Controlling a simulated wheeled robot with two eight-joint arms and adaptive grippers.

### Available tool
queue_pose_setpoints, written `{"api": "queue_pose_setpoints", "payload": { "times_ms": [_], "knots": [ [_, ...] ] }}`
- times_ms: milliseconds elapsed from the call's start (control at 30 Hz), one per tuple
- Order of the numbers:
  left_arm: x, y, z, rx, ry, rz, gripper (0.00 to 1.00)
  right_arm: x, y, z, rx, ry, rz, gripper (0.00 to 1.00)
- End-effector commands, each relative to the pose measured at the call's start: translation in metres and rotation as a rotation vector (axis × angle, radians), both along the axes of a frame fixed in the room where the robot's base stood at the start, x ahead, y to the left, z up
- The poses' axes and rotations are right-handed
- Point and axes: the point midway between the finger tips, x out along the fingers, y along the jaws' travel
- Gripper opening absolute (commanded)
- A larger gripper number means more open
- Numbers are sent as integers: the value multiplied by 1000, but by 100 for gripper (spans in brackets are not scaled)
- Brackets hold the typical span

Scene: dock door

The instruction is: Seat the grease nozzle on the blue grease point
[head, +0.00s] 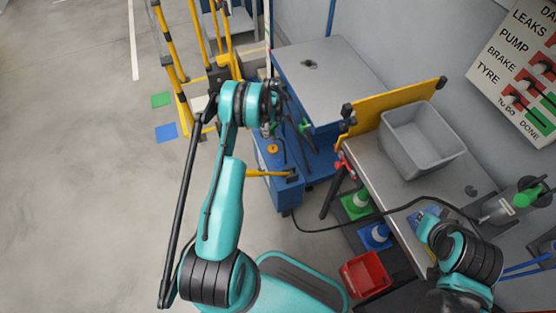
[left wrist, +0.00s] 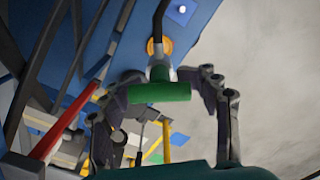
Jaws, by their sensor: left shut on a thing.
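My left gripper (left wrist: 160,95) is shut on the green handle of the grease nozzle (left wrist: 160,91), which lies crosswise between its dark fingers. A grey metal neck and a black hose or rod run up from the handle in the left wrist view. In the head view my left gripper (head: 272,108) is over the blue machine (head: 285,192), and my arm partly hides it. An orange disc (left wrist: 166,47) lies closer, behind the neck.
A yellow frame (head: 178,70) stands left of the machine. A steel bench (head: 385,175) with a grey bin (head: 422,138) is at right. A black hose (head: 345,226) crosses low between bench and machine. A red bin (head: 366,275) stands below.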

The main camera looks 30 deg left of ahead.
Motion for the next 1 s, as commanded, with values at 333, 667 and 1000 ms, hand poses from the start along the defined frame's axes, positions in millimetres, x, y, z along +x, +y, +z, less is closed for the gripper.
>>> {"api": "queue_pose_setpoints", "payload": {
  "times_ms": [333, 667, 1000],
  "knots": [
    [-46, -55, -28, 0, 1, -3, 18, 0, 0, -14, 0, 0, 0, 0],
    [-51, -60, -47, 0, 1, 0, 17, 0, 0, -23, 0, 0, 0, 0],
    [-51, -59, -82, 0, 1, -1, 17, 0, 0, -39, 0, 0, 0, 0]
  ]
}}
